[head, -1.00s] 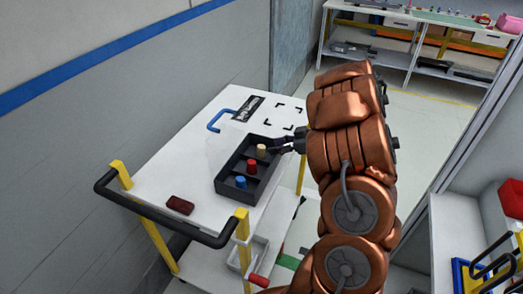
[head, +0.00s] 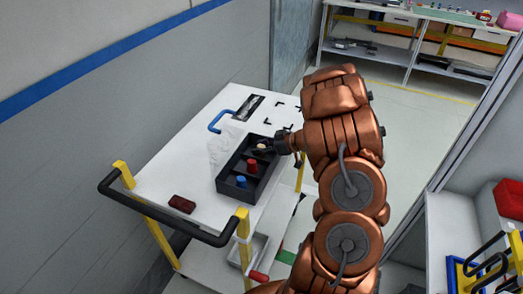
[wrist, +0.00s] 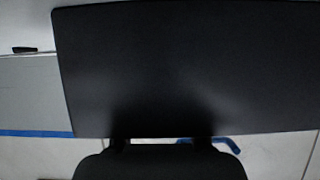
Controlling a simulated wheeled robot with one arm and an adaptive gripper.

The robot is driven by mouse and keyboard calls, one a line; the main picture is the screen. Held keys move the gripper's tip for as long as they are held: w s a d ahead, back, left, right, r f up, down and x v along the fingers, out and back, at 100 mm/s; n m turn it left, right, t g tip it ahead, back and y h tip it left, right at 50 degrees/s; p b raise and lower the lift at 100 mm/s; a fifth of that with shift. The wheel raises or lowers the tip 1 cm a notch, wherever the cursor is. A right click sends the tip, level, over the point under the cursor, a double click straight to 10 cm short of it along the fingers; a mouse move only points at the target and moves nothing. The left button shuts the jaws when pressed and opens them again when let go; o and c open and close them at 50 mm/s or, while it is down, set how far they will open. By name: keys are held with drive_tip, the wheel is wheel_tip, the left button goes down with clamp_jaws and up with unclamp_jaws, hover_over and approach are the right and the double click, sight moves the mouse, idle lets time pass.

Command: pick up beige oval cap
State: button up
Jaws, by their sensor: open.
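The beige oval cap (head: 262,146) is in the far compartment of a black divided tray (head: 222,184) on the white cart top, in the head view. My gripper (head: 270,147) is right at the cap and partly covers it. Its fingers are small and dark there, and whether they touch the cap cannot be told. The wrist view is mostly filled by a dark flat surface, and neither the cap nor the fingertips can be made out there.
A red cap (head: 252,166) and a blue cap (head: 241,181) stand in the nearer compartments.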

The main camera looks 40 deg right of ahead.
drive_tip(key=c, duration=0.7)
